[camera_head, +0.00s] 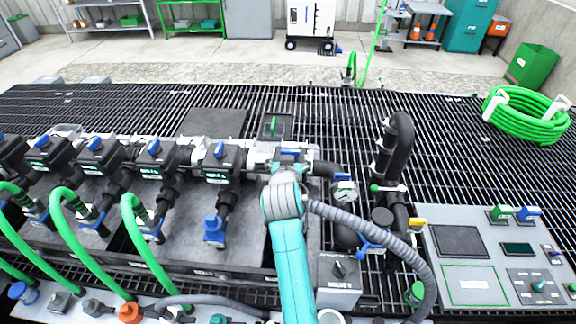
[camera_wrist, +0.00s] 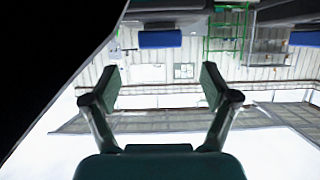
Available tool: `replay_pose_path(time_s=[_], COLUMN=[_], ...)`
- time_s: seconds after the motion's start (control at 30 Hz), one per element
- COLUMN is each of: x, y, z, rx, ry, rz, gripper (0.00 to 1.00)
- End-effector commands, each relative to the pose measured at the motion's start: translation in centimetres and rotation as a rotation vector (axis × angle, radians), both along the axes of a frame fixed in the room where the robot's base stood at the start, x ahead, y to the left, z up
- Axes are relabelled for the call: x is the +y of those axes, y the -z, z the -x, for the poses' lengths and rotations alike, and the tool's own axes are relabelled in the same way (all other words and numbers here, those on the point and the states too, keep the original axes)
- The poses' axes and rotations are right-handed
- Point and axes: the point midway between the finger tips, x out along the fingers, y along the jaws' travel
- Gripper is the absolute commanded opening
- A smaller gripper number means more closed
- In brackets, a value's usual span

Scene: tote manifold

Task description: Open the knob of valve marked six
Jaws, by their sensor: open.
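A row of black valves with blue knobs runs along the manifold in the head view; one valve body (camera_head: 222,166) with its blue knob (camera_head: 220,149) stands left of my arm. Their green labels are too small to read, so I cannot tell which is six. My gripper (camera_wrist: 160,87) is open and empty in the wrist view. A blue knob (camera_wrist: 160,39) lies beyond the fingertips, centred between them and apart from them. In the head view my arm's wrist hides most of the gripper at the manifold's right end, where a blue part (camera_head: 290,152) shows.
Green hoses (camera_head: 150,240) curve in front of the left valves. A green hose coil (camera_head: 525,115) lies on the grating. Open grating (camera_head: 300,115) lies behind the manifold.

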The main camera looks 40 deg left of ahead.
Motion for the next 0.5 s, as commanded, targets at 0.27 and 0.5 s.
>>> replay_pose_path(time_s=[0.27, 0.5], x=[-1.8, -2.1], y=[-1.4, -1.7], z=[2.9, 3.4], rx=[0.0, 0.0], ry=[-0.001, 0.0], rz=[0.0, 0.001], gripper=[0.85, 0.85])
